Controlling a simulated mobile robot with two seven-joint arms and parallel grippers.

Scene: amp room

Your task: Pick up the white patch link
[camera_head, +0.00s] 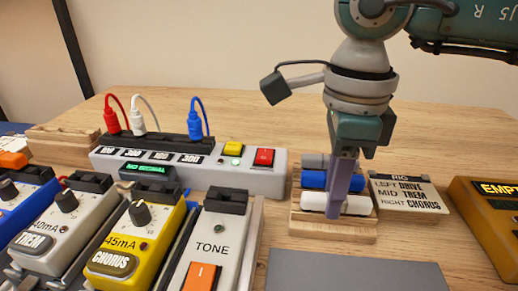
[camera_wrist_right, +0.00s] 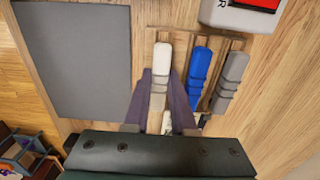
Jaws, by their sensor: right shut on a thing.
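The white patch link (camera_head: 313,201) lies at the front of a small wooden rack (camera_head: 335,232), with a blue link (camera_head: 314,179) and a grey link (camera_head: 314,160) behind it. My right gripper (camera_head: 338,210) reaches straight down over the rack and is shut on the white link near its middle. In the right wrist view the fingers (camera_wrist_right: 161,103) stand on both sides of the white link (camera_wrist_right: 162,58); the blue link (camera_wrist_right: 200,70) and grey link (camera_wrist_right: 230,80) lie to the right. The white link appears still in its place in the rack. My left gripper is not in view.
A sign block (camera_head: 408,195) stands right of the rack, with a yellow box (camera_head: 487,215) beyond. A grey power unit (camera_head: 240,180) with cables is at left. Several pedals, including a yellow one (camera_head: 137,240), fill the front left. A flat grey mat (camera_head: 355,273) lies in front.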

